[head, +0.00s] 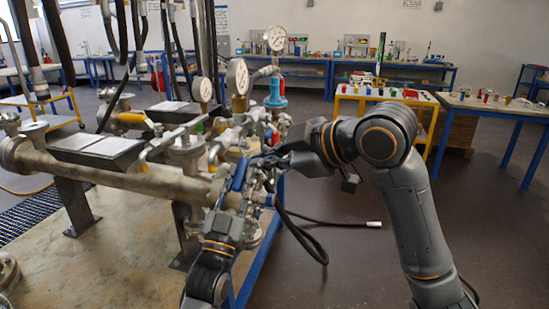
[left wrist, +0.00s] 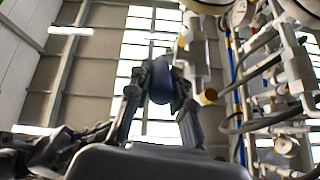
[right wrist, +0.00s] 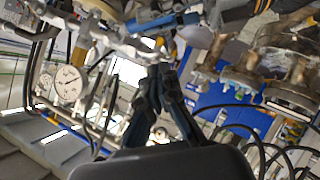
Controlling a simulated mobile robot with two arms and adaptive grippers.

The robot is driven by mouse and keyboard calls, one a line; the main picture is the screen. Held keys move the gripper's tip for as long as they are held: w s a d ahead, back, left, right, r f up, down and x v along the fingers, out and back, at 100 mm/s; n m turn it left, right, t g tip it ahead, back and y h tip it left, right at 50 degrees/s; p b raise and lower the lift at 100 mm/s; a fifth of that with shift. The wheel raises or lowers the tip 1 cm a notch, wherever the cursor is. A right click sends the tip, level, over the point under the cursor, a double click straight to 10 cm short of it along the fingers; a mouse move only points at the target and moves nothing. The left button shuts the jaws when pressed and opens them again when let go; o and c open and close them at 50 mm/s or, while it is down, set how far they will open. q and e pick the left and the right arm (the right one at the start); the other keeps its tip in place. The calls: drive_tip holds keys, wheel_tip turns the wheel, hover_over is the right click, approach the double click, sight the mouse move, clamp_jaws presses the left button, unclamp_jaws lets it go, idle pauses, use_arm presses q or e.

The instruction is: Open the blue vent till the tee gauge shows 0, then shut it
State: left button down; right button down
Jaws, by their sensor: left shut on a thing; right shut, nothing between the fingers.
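A blue handle (head: 239,174), which looks like the vent's, stands among the valve fittings at the end of the grey pipe. My left gripper (head: 232,203) comes from below and is shut on this handle; the left wrist view shows the dark blue grip (left wrist: 161,80) between its fingers. My right gripper (head: 268,160) is shut and empty beside the fittings, to the handle's right; its closed fingertips (right wrist: 161,72) are near the piping. Several round white gauges show, one in front (head: 237,77). I cannot tell which is the tee gauge, and no reading is legible.
A light blue fitting (head: 275,92) carries another gauge (head: 277,38) behind. The large pipe (head: 110,172) runs left above the bench. A black hose (head: 313,247) hangs beside the blue bench edge. Open floor lies to the right, before the yellow-framed table (head: 385,95).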

sight(243, 176)
use_arm(q)
drive_tip(key=shift+r, duration=0.1)
use_arm(e)
drive_tip(key=w+a+f, duration=0.3)
drive_tip(key=w+f, duration=0.2)
drive_tip(key=shift+w+a+f, duration=0.2)
drive_tip(key=shift+w+a, duration=0.15)
drive_tip(key=shift+w, duration=0.05)
drive_tip(key=shift+f, duration=0.1)
use_arm(q)
drive_tip(key=shift+s+r, duration=0.1)
use_arm(e)
drive_tip(key=shift+w+d+f, duration=0.1)
drive_tip(key=shift+w+f, duration=0.2)
drive_tip(key=shift+f, duration=0.35)
use_arm(q)
drive_tip(key=c, duration=1.2)
unclamp_jaws()
drive_tip(key=shift+a, duration=0.1)
use_arm(e)
drive_tip(key=shift+w+d, duration=0.15)
drive_tip(key=shift+w, duration=0.05)
